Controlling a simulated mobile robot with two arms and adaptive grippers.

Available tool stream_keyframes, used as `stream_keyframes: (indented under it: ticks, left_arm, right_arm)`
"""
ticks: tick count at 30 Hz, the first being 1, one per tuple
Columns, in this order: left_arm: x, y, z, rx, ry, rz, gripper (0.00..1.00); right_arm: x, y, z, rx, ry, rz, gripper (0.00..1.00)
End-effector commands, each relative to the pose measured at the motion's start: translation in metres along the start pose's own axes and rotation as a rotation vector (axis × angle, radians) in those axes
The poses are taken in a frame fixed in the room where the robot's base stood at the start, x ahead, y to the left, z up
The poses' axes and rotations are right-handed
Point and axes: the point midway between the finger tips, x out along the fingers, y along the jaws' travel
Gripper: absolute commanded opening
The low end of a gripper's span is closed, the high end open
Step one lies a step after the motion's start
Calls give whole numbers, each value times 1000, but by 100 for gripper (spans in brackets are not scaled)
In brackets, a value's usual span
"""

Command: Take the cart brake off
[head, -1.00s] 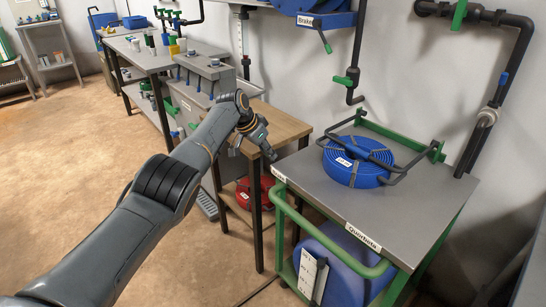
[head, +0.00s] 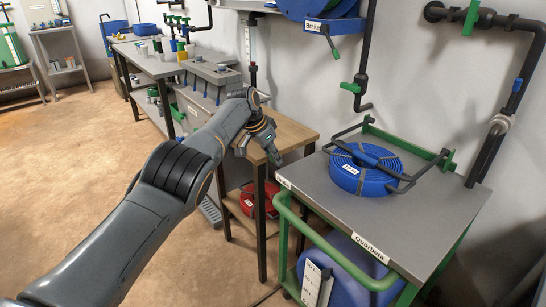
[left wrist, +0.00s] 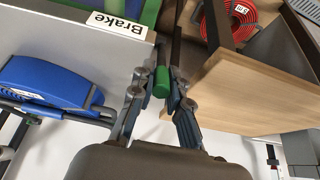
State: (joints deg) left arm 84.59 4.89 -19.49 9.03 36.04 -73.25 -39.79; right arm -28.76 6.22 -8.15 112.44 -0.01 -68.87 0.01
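The cart (head: 345,200) has a green frame and a grey top, with a front label reading "Quorbeta". In the left wrist view a label reading "Brake" (left wrist: 117,23) is on the cart's edge. A green-ended lever (left wrist: 161,82), near that label, shows between the fingers of my left gripper (left wrist: 160,88). In the head view my left gripper (head: 276,160) is beside the cart's left corner and hides the lever. My right gripper is out of view.
A blue hose coil (head: 350,178) lies on the cart top under a dark bar. A wooden-topped table (head: 290,136) stands close left of the cart, with a red coil (head: 248,204) below. A wall reel (head: 320,8) also has a partly readable "Brake" label.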

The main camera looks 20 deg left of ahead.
Motion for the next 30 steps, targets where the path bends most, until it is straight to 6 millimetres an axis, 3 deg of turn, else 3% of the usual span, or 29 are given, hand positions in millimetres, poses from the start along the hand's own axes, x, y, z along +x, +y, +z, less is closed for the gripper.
stream_keyframes:
  ticks: [1, 3, 4, 19, 26, 30]
  left_arm:
    - [-7, -1, -10, 6, 25, -10, 24]
    - [-6, 0, -9, 6, 22, -9, 38]
    - [-6, 0, -8, 5, 21, -8, 40]
    - [-8, -2, -5, 2, 14, -3, 40]
    - [-25, -1, -4, 3, 13, -5, 40]
    - [-49, -1, -5, 4, 15, -8, 40]
  right_arm:
    - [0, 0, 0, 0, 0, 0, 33]
    - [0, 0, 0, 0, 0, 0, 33]
    - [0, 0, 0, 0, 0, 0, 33]
    - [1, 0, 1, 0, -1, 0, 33]
    - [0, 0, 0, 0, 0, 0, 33]
    - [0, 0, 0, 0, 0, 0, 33]
